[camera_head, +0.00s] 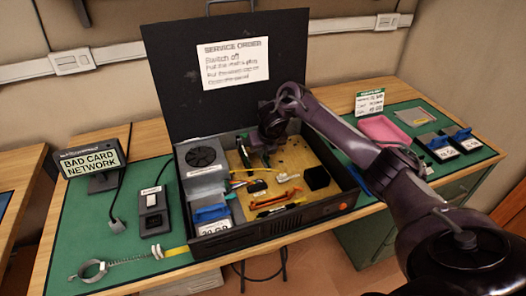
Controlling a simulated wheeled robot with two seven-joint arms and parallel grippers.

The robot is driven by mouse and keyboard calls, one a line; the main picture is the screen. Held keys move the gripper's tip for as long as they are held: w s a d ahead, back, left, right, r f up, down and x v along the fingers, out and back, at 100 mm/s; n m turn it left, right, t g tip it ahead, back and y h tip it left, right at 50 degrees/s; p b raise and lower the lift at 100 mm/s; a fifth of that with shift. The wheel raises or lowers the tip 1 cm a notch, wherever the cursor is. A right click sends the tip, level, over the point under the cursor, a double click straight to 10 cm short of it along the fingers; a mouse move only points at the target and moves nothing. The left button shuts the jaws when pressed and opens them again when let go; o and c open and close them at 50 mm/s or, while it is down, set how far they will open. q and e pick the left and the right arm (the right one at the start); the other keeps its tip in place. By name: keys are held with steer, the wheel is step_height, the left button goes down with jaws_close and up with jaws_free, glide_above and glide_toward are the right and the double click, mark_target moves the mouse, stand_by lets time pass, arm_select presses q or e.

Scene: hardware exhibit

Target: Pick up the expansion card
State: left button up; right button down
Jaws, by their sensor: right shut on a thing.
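The open black computer case (290,222) sits on the green mat with its lid (180,90) raised. Inside it, a green upright card (244,153) stands toward the back of the tan board (292,158). My right gripper (267,148) reaches into the back of the case from the right and points down. It is shut on what looks like the expansion card; the fingers and the gripped edge are small and dark, so the hold is partly hidden. I cannot tell whether the card is still seated in its slot. My left gripper is not in view.
A power supply (203,157) and a blue-handled drive (211,214) fill the case's left side. A switch box (153,205), a wrist strap (90,270) and a sign (93,163) lie left.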

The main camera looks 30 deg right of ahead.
step_height(320, 180, up, 8)
steer(key=shift+w+f+p, duration=0.1)
steer(key=shift+f+p, duration=0.05)
steer(key=shift+p, duration=0.3)
step_height(320, 180, up, 12)
steer(key=p, duration=0.7)
steer(key=shift+r, duration=0.2)
